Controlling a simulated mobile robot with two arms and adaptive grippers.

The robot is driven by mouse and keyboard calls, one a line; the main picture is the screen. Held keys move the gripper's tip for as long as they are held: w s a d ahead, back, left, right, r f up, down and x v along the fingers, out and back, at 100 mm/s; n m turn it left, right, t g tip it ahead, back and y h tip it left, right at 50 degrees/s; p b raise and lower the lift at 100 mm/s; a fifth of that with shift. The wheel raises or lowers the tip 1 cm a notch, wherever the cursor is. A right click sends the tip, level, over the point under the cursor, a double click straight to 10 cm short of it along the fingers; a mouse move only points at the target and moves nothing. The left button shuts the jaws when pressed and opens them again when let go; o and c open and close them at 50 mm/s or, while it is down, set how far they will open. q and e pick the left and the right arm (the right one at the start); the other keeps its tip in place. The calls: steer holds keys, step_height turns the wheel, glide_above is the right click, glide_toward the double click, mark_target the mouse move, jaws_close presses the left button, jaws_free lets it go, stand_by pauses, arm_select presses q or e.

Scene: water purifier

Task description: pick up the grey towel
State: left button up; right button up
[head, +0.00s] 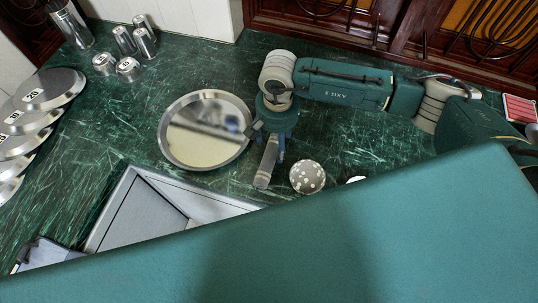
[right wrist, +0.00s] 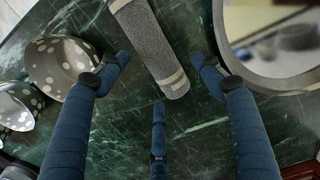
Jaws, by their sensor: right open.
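The grey towel (head: 266,164) is a small roll with a pale band near its end. It lies on the green marble counter, between the round silver tray and a spotted bowl. In the right wrist view the towel (right wrist: 150,45) extends upward past the top edge, so its far end is cut off. My right gripper (head: 268,138) is over the towel's far end in the head view. In the right wrist view its fingers (right wrist: 160,72) are spread wide and empty, with the towel's banded end between and beyond the fingertips. I cannot make out my left gripper.
The silver tray (head: 205,132) is close left of the towel, and the spotted bowl (head: 307,177) close right. A second spotted bowl (right wrist: 15,105) shows in the wrist view. A grey sink (head: 150,205) is lower left. Metal weights (head: 128,67) stand at the back left.

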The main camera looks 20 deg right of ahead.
steer(key=f, duration=0.2)
steer(key=shift+s+f+p, duration=0.25)
steer(key=shift+f+p, duration=0.1)
steer(key=shift+p, duration=0.05)
steer(key=shift+w+f, duration=0.1)
steer(key=shift+c, duration=0.7)
steer(key=c, duration=1.1)
arm_select(q)
steer(key=shift+w+d+r, duration=0.15)
steer(key=shift+w+r, duration=0.65)
steer(key=shift+r, duration=0.05)
arm_select(e)
steer(key=shift+c, duration=0.2)
arm_select(q)
steer(key=shift+f, duration=0.1)
